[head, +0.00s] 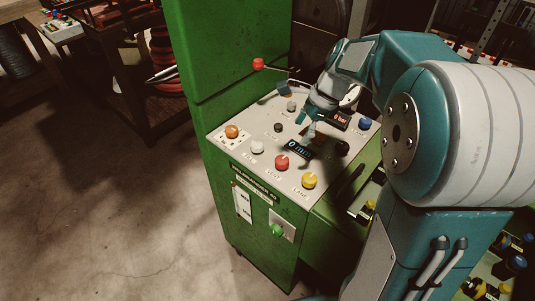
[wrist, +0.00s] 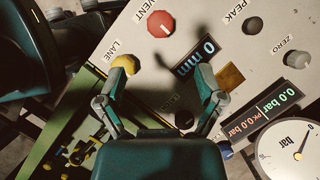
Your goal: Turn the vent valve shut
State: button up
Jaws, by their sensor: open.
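The red vent knob (wrist: 160,23), octagonal with a small white mark, sits on the pale control panel beside the printed word VENT at the top of the wrist view. It also shows in the head view (head: 282,162) near the panel's front edge, upright and uncovered. My gripper (wrist: 160,80) is open and empty above the panel, its two fingers spread apart. The red knob lies beyond the fingertips, apart from them. In the head view my gripper (head: 310,132) hangs over the panel behind the vent knob, and its fingers are small there.
A yellow LANE knob (wrist: 125,64) is close to the left fingertip. A 0 mm display (wrist: 197,56) is near the right fingertip. A red-tipped lever (head: 258,63) rises behind the panel.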

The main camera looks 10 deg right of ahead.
aim_at(282, 159)
jog(key=x, duration=1.1)
jog(key=shift+w, duration=0.1)
jog(key=shift+r, duration=0.1)
jog(key=c, duration=1.1)
